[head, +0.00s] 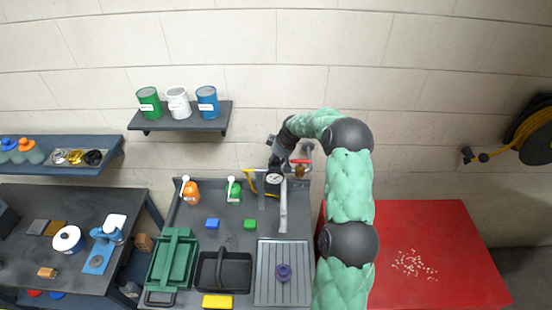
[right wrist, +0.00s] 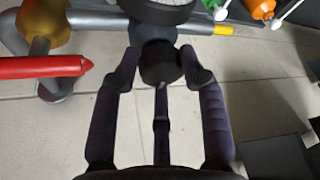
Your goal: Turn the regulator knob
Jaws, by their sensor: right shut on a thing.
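The regulator knob (right wrist: 162,64) is round and black and shows in the right wrist view, just under the round gauge (right wrist: 156,8). My right gripper (right wrist: 162,72) has one finger on each side of the knob and is shut on it. In the head view my right gripper (head: 274,158) reaches the regulator from above and behind, by the white-faced gauge (head: 274,179); the knob is hidden there. My left gripper is not in view.
A red lever (right wrist: 42,67) sits on the grey pipe left of the knob in the right wrist view. A shelf (head: 185,122) holds three cans.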

